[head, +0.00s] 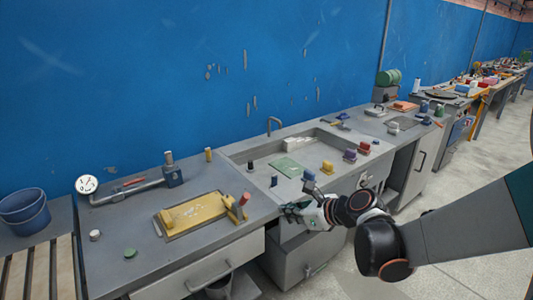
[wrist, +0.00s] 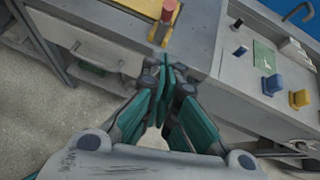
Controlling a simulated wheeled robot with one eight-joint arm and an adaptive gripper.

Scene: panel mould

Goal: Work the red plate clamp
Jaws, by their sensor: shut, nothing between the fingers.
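The red plate clamp (head: 244,199) has a red handle and a yellow body. It stands at the right end of the yellow plate (head: 195,212) on the grey bench in the head view. In the wrist view the clamp's red handle (wrist: 169,11) shows at the top, just beyond my fingertips. My gripper (head: 287,210) is to the right of the clamp, near the bench's front edge, apart from it. In the wrist view my gripper (wrist: 165,66) has its green fingers together, shut and empty.
A recessed sink area (head: 310,150) lies to the right, with a green sheet (head: 287,167) and several yellow and purple blocks around it. A gauge (head: 87,185) on a grey pipe stands at the back left. A blue bucket (head: 25,212) is at the far left.

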